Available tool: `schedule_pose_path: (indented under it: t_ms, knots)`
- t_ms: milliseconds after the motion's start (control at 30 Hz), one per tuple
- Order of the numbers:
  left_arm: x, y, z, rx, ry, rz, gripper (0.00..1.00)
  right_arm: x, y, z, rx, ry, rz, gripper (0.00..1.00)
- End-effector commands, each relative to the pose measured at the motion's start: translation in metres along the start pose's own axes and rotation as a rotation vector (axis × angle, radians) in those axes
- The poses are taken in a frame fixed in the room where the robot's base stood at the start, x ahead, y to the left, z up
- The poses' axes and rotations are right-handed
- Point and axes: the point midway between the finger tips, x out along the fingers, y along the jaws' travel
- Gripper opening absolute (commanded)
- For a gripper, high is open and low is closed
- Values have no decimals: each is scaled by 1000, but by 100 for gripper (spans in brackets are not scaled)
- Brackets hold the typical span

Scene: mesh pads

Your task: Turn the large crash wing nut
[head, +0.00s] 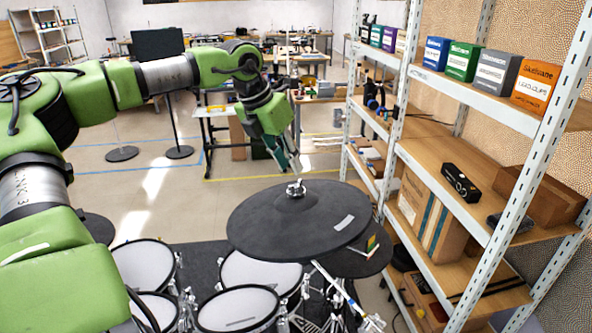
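The large crash cymbal (270,226) is a dark grey disc on a stand in the lower middle of the head view. Its small silvery wing nut (296,189) sits on top of the raised centre. My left gripper (292,168) points down just above the wing nut, on a green arm that reaches in from the left. A small gap seems to lie between the fingertips and the nut. The fingers are too small to tell whether they are open or shut. My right gripper is not in view.
Several white drum pads (238,309) stand below and left of the cymbal. Another dark pad (358,262) is partly hidden under it. A metal shelf rack (398,120) with boxes stands close on the right. Open floor (200,210) lies behind the drums.

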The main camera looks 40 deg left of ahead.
Motion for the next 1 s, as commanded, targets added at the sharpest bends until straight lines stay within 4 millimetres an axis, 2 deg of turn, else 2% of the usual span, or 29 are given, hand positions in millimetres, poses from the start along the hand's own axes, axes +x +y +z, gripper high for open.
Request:
schedule_pose_path:
  t_ms: [133,267,367,600,767,800,867,900,1000]
  knots:
    - [24,0,-1,-1,6,0,23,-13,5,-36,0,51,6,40]
    - [40,0,0,-1,3,0,23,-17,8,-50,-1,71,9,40]
    - [48,0,0,-1,1,0,23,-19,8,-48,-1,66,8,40]
    - [55,0,0,0,-1,0,23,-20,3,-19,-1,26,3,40]
    - [55,0,0,-1,-1,0,23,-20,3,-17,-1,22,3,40]
    - [55,0,0,-1,-1,0,20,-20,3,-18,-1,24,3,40]
    - [55,0,0,-1,-1,0,5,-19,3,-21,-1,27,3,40]
    - [55,0,0,-1,-1,0,0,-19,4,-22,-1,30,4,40]
    - [55,0,0,-1,-1,0,0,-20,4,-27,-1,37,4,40]
